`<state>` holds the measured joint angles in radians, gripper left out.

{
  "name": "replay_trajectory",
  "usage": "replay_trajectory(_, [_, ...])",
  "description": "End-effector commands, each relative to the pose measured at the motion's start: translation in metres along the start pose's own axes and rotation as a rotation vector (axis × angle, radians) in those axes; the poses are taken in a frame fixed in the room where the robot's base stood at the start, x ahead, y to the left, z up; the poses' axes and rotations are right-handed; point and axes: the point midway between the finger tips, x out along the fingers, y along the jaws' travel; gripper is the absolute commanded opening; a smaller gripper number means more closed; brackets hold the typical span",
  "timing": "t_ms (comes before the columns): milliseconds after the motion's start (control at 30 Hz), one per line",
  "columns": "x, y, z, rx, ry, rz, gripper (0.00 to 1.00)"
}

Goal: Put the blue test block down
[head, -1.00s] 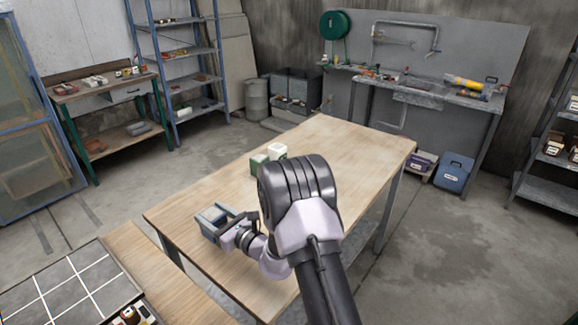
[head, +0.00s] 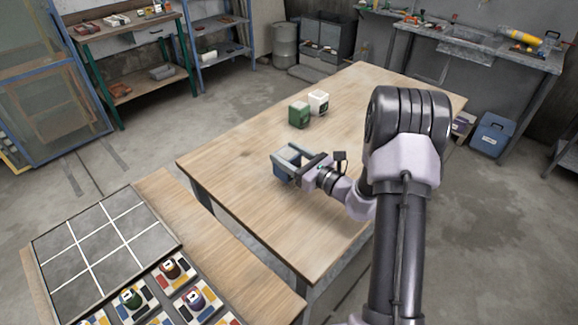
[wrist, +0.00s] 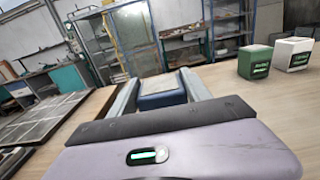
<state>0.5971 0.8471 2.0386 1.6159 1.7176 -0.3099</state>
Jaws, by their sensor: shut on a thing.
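My gripper (head: 291,162) is over the wooden table (head: 235,160), shut on the blue test block (wrist: 162,90). In the wrist view the block shows between the two grey fingers, with a pale top and blue sides. In the head view the fingers mostly hide it. I cannot tell whether its underside touches the table. A green block (head: 299,115) and a white block (head: 318,102) stand side by side farther back on the table; both also show at the right of the wrist view.
A lower bench at the front left bears a grey gridded panel (head: 105,240) and several small coloured items on patterned tiles (head: 135,298). The table is clear around my gripper. Shelves and a grey workbench (head: 470,45) stand at the back.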

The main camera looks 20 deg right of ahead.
Motion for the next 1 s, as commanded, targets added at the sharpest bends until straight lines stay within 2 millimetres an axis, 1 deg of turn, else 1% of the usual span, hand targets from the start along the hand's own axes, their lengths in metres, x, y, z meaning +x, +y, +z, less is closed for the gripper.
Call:
replay_trajectory(67, [-0.002,-0.002,-0.007,0.000,-0.001,0.000,0.00])
replay_trajectory(200, [-0.001,-0.001,-0.034,0.001,-0.001,0.001,0.00])
replay_trajectory(233, [-0.001,-0.001,-0.037,0.001,-0.001,0.001,0.00])
replay_trajectory(400, [-0.001,-0.001,-0.034,-0.001,-0.002,0.001,0.00])
replay_trajectory(533, [-0.001,-0.001,-0.037,-0.001,-0.002,0.000,0.00])
replay_trajectory(567, [-0.001,-0.001,-0.038,-0.001,0.000,0.001,0.58])
replay_trajectory(600, [-0.001,-0.001,-0.037,-0.001,0.000,0.001,0.66])
replay_trajectory(667, [-0.001,-0.001,-0.036,-0.001,0.000,0.001,0.78])
replay_trajectory(933, [-0.001,-0.001,-0.036,-0.001,0.000,0.001,0.78])
replay_trajectory(1000, [-0.001,-0.001,-0.033,-0.001,0.000,0.001,0.78])
